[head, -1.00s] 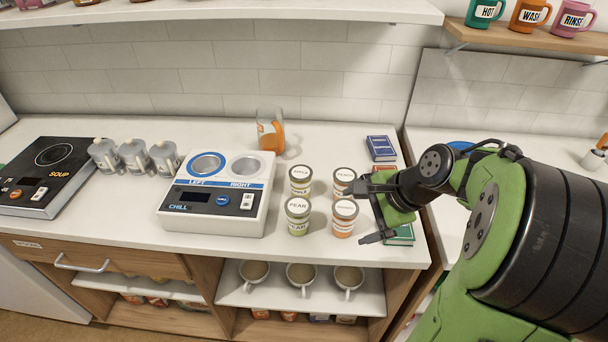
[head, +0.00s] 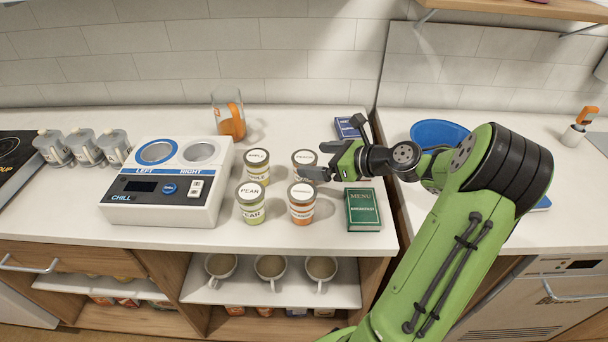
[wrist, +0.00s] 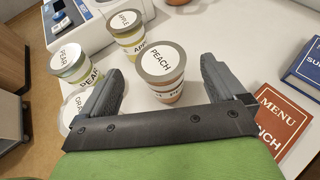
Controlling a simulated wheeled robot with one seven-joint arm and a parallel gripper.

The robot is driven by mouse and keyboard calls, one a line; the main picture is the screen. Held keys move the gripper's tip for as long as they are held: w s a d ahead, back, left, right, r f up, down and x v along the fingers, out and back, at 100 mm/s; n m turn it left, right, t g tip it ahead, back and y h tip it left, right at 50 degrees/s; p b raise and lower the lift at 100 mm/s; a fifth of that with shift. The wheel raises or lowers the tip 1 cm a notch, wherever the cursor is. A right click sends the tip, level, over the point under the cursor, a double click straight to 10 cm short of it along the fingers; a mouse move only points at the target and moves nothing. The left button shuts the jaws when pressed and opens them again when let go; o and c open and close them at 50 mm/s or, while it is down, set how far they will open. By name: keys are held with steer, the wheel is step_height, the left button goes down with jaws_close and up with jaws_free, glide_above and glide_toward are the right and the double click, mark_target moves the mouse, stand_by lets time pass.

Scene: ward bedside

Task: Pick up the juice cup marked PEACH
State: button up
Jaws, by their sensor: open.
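The PEACH cup (head: 304,158) is the back right one of a tight group of lidded cups on the counter. In the wrist view the PEACH cup (wrist: 162,70) stands upright with its label readable on the grey-rimmed lid. My gripper (head: 336,148) is open, just right of this cup in the head view. In the wrist view my gripper's fingers (wrist: 160,66) lie on either side of the cup, with gaps showing. The APPLE cup (head: 256,165) is to its left, the PEAR cup (head: 251,202) front left, and an orange-banded cup (head: 301,203) directly in front.
A two-well chiller (head: 170,183) stands left of the cups, and a jug (head: 230,120) behind. A green menu book (head: 363,209) and a blue book (head: 349,127) lie near my gripper. A red menu book (wrist: 281,118) shows in the wrist view. A blue bowl (head: 438,134) is farther right.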

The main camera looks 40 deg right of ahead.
mark_target(306, 158)
steer(key=b+x, duration=0.2)
steer(key=x, duration=0.3)
steer(key=shift+w+f, duration=0.1)
steer(key=shift+f, duration=0.05)
